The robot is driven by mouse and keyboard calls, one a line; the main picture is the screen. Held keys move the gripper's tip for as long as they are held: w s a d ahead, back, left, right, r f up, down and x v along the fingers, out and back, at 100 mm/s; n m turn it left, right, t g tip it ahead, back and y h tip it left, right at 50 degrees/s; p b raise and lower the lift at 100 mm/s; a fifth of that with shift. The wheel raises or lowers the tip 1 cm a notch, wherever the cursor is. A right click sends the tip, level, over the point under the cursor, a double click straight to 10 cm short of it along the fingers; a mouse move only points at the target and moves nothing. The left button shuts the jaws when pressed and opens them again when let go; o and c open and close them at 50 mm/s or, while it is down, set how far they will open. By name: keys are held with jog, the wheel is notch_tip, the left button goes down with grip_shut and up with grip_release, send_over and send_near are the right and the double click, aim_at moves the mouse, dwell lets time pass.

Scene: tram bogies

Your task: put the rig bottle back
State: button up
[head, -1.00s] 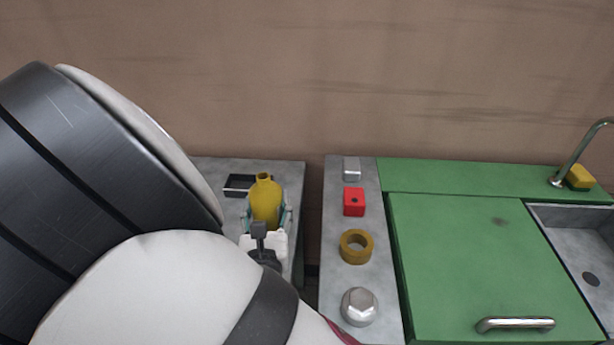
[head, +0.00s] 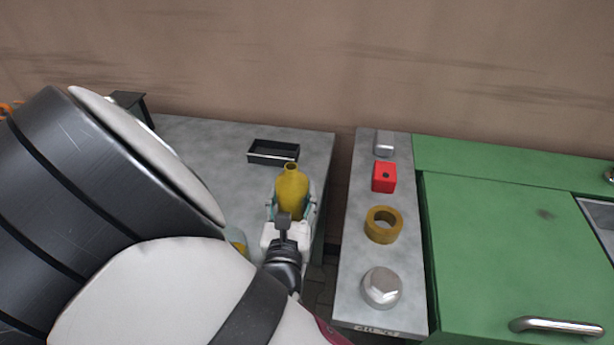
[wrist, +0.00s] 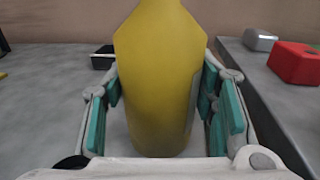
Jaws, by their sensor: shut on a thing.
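The yellow bottle (head: 291,190) is upright in my gripper (head: 291,208), near the right edge of the left grey table in the head view. In the wrist view the bottle (wrist: 160,85) fills the middle, with the teal finger pads of my gripper (wrist: 165,110) on either side of it. My gripper is shut on the bottle. The bottle's base is partly hidden, so I cannot tell if it touches the table. A black open tray (head: 273,152) lies behind the bottle on the table; it also shows in the wrist view (wrist: 103,60).
A green cabinet (head: 490,235) stands to the right. The left table (head: 200,145) has bare room.

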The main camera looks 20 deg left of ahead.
aim_at(291, 207)
jog(key=o, duration=1.5)
jog(key=shift+f, duration=0.15)
jog(key=shift+s+r, duration=0.15)
jog(key=shift+r, duration=0.05)
jog(key=p+v, duration=0.1)
jog(key=v, duration=0.6)
jog(key=shift+s+d, duration=0.1)
